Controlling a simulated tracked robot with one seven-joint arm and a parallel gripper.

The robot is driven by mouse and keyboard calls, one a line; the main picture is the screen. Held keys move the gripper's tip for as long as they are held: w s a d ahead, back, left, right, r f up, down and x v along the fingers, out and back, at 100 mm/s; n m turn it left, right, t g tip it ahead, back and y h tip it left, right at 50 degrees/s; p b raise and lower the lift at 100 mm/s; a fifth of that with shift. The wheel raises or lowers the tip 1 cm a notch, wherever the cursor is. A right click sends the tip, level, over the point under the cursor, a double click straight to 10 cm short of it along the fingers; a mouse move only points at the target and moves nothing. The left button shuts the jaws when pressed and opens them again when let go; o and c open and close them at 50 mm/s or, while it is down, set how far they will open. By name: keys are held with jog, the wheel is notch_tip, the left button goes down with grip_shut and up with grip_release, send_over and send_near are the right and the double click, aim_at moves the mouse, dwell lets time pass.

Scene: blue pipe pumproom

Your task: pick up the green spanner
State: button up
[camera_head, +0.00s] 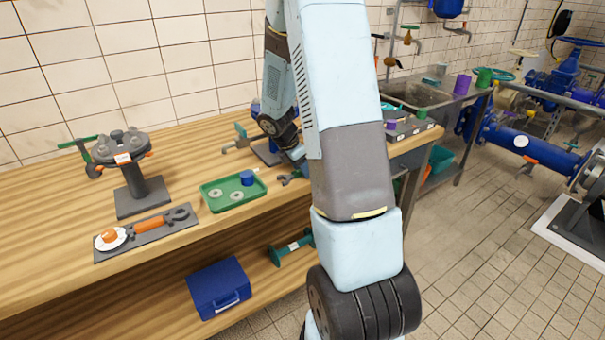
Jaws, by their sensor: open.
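A spanner (289,178) lies on the wooden workbench, right of the green tray. Its open-ended head shows and looks dark grey-green; the rest is hidden behind my arm, so I cannot be sure of its colour. My gripper (298,158) points down over the bench just above and behind this spanner head. It is open, but its fingertips are mostly hidden by my arm. I cannot tell whether it touches the spanner.
The green tray (213,204) holds a blue cap and rings. A grey stand (134,185) and a board with an orange-handled tool (150,226) are at left. A vice-like tool (238,139) stands behind. A blue toolbox (219,287) sits on the lower shelf.

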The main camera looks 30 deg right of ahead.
grip_shut()
dwell(0.4)
